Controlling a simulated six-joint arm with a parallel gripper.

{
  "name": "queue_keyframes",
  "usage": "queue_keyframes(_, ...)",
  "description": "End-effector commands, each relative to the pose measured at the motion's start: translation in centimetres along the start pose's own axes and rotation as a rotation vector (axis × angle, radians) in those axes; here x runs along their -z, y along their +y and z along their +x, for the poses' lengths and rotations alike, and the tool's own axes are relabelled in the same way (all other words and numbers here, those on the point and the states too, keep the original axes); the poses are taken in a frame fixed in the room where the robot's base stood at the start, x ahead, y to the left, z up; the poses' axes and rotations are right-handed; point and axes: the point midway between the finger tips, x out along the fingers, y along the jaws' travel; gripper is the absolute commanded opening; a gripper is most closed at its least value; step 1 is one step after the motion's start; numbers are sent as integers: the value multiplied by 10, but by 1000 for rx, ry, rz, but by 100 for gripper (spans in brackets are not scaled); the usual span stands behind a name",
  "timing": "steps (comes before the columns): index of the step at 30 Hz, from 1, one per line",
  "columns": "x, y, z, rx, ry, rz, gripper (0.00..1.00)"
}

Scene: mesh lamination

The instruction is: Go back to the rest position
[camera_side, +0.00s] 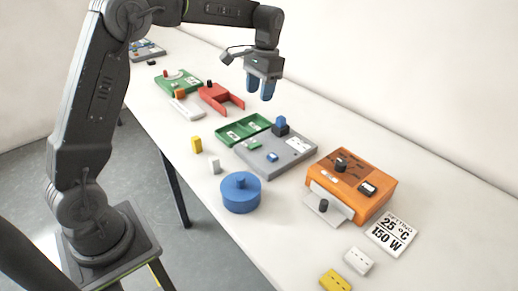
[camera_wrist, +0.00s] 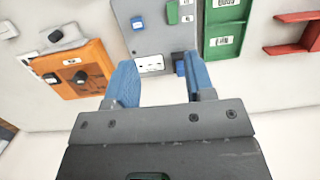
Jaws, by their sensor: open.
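My gripper (camera_side: 261,86) has blue fingers and hangs in the air above the far edge of the table, over the area between the red bracket and the green tray. In the wrist view my gripper (camera_wrist: 161,88) is open, its two blue fingers apart with nothing between them that it holds. Below it in that view lies the grey board (camera_wrist: 163,38), with a white label and a small dark block with blue on it near the right finger.
The green tray (camera_side: 232,134), red bracket (camera_side: 213,98), orange machine (camera_side: 365,176) and blue round container (camera_side: 240,204) stand on the white table. A sign (camera_side: 391,236) and small white and yellow blocks lie at the front right. A wall runs behind.

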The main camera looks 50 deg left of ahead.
Motion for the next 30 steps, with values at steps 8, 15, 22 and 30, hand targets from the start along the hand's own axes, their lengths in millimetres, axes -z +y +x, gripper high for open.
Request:
queue_keyframes(8,-90,44,-47,20,213,0,49)
queue_keyframes(15,-171,73,-48,17,394,-2,49)
queue_keyframes(22,-236,92,-22,-2,552,-4,49)
queue_keyframes(30,-266,100,2,-20,640,-7,49)
